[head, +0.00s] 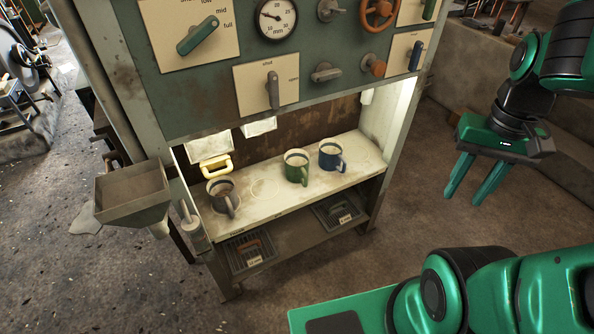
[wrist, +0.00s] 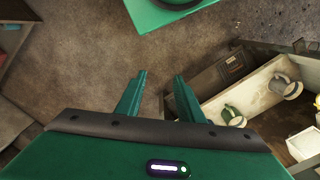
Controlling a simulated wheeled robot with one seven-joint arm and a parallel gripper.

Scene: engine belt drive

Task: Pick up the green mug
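The green mug (head: 297,167) stands upright on the pale shelf (head: 262,188) of the cabinet, between a blue mug (head: 331,155) on its right and a grey-brown mug (head: 222,196) further left. A greenish mug that looks like it also shows in the wrist view (wrist: 232,115), right of my fingers. My gripper (head: 464,198) hangs in the air to the right of the cabinet, well apart from the mugs. Its two green fingers point down, spread and empty; the gap between them also shows in the wrist view (wrist: 159,80).
A panel with knobs and a gauge (head: 276,16) overhangs the shelf. Trays (head: 340,211) sit on a lower shelf. A metal hopper (head: 133,192) juts out at left. The floor below my gripper is clear.

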